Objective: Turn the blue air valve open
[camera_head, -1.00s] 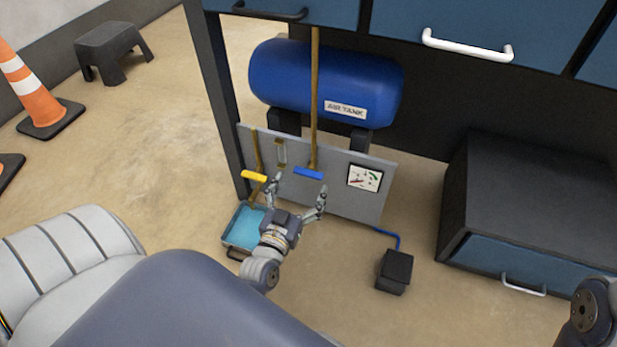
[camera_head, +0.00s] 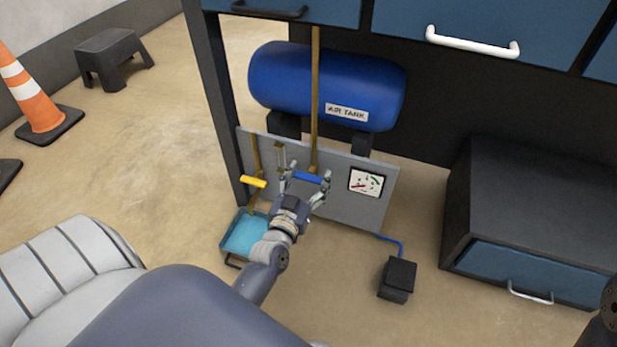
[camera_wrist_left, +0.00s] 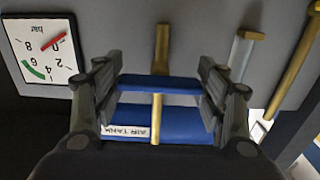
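The blue valve handle (camera_head: 309,178) is a short bar set crosswise on a brass pipe (camera_head: 315,100) at the grey panel. My left gripper (camera_head: 307,181) is open, with one finger at each end of the bar. In the left wrist view the blue handle (camera_wrist_left: 158,83) lies level between the two spread fingers (camera_wrist_left: 158,92). The finger tips hide its ends, so contact cannot be told. The blue air tank (camera_head: 325,82) is behind the panel. My right gripper is out of view; only part of my right arm shows at the right edge.
A yellow handle (camera_head: 253,181) is left of the blue one, above a blue tray (camera_head: 232,258). A gauge (camera_head: 366,182) is on the panel to the right, its red needle near 0 in the wrist view. A black box (camera_head: 397,279) is on the floor.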

